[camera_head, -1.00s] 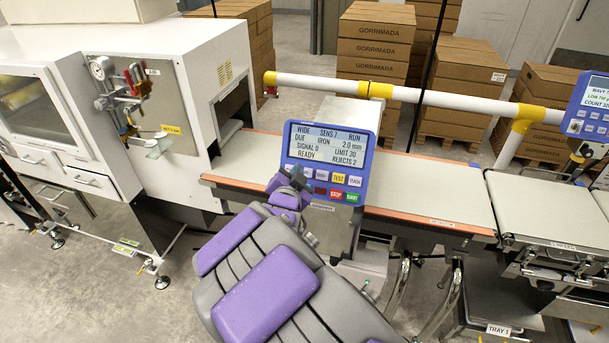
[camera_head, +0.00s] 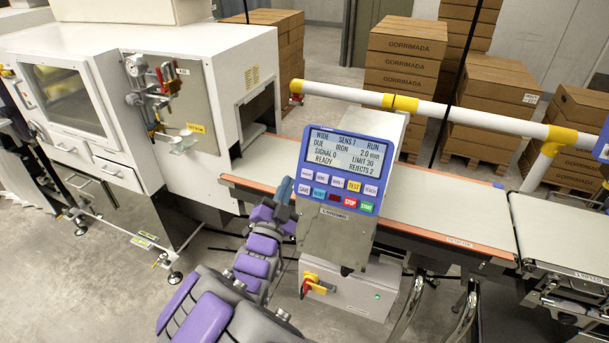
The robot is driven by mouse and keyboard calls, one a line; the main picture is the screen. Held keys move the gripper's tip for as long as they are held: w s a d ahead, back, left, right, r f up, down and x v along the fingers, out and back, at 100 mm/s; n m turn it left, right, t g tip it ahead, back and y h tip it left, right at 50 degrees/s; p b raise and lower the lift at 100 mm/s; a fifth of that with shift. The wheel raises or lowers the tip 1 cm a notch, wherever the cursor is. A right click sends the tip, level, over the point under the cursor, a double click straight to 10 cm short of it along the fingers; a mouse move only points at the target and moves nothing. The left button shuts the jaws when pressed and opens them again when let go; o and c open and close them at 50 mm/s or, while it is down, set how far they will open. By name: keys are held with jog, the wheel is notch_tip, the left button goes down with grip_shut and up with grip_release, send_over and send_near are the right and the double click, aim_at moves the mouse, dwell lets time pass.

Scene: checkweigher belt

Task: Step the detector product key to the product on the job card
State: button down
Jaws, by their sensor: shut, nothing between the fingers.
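The blue detector panel (camera_head: 330,205) faces me, tilted. Its screen (camera_head: 347,152) reads WIDE, SENS 7, RUN, DUE IRON 2.0 mm, SIGNAL 0, LIMIT 30, READY, REJECTS 2. Two rows of keys sit below the screen. The yellow TEST key (camera_head: 354,185), red STOP key (camera_head: 350,202) and green START key (camera_head: 367,206) are readable; the small white keys to the left of TEST are too small to read surely. My gripper (camera_head: 284,186) is shut and empty at the panel's lower left edge, left of the keys. Whether it touches the panel cannot be told. I cannot make out a job card.
The belt (camera_head: 440,209) runs right from the white machine (camera_head: 227,85) behind the panel. A grey box with a red-and-yellow switch (camera_head: 317,284) is below the panel. A white rail (camera_head: 455,118) and stacked cartons (camera_head: 402,60) stand behind. Floor is open at lower left.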

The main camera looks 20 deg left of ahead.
aim_at(307, 174)
jog(key=w+f, duration=0.1)
jog(key=w, duration=0.1)
jog(key=w+f, duration=0.1)
jog(key=w, duration=0.2)
jog(key=w+d+f+p, duration=0.1)
jog(key=w+f, duration=0.1)
jog(key=shift+w, duration=0.3)
jog(key=shift+w+d, duration=0.1)
jog(key=shift+d, duration=0.05)
jog(key=shift+d+r, duration=0.15)
jog(key=shift+d, duration=0.05)
jog(key=shift+a, duration=0.25)
jog(key=shift+d, duration=0.15)
jog(key=shift+w, duration=0.1)
dwell(1.1)
jog(key=shift+w+f, duration=0.2)
jog(key=shift+w, duration=0.05)
